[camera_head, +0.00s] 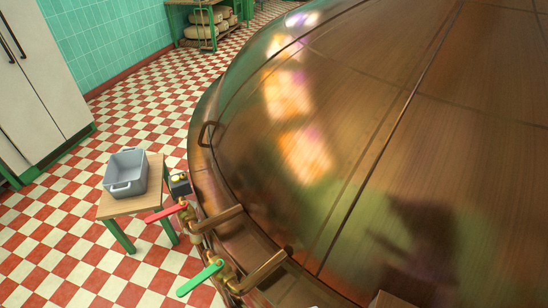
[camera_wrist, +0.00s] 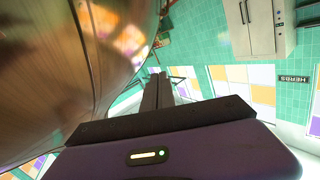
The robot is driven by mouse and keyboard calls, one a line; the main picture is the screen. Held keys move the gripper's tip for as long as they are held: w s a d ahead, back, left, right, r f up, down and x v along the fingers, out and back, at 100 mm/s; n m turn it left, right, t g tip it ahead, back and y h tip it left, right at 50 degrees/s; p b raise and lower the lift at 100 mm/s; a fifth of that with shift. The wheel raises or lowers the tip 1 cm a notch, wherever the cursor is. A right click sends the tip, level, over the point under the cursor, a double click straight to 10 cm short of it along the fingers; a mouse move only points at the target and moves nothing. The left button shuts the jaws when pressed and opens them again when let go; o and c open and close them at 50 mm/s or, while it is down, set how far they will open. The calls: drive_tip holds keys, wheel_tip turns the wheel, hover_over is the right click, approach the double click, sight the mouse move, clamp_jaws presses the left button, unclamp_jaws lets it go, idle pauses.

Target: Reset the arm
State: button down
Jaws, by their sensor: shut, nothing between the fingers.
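My gripper (camera_wrist: 157,78) shows in the wrist view, its two dark fingers together with nothing between them. It is apart from any handle or lever, and the curved copper kettle (camera_wrist: 60,70) fills the left of that view. My gripper does not show in the head view.
A red lever (camera_head: 166,212) and a green lever (camera_head: 200,279) sit on pipes at the kettle's lower left. A grey bin (camera_head: 126,173) stands on a small wooden table (camera_head: 110,208). White cabinets (camera_head: 35,85) stand far left.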

drive_tip(key=s+d+r+m+g+h, duration=0.1)
drive_tip(key=s+d+h, duration=0.4)
drive_tip(key=s+d, duration=0.7)
drive_tip(key=v, duration=0.3)
drive_tip(key=shift+s+d+r, duration=0.25)
drive_tip(key=shift+d+r, duration=0.05)
drive_tip(key=shift+d, duration=0.05)
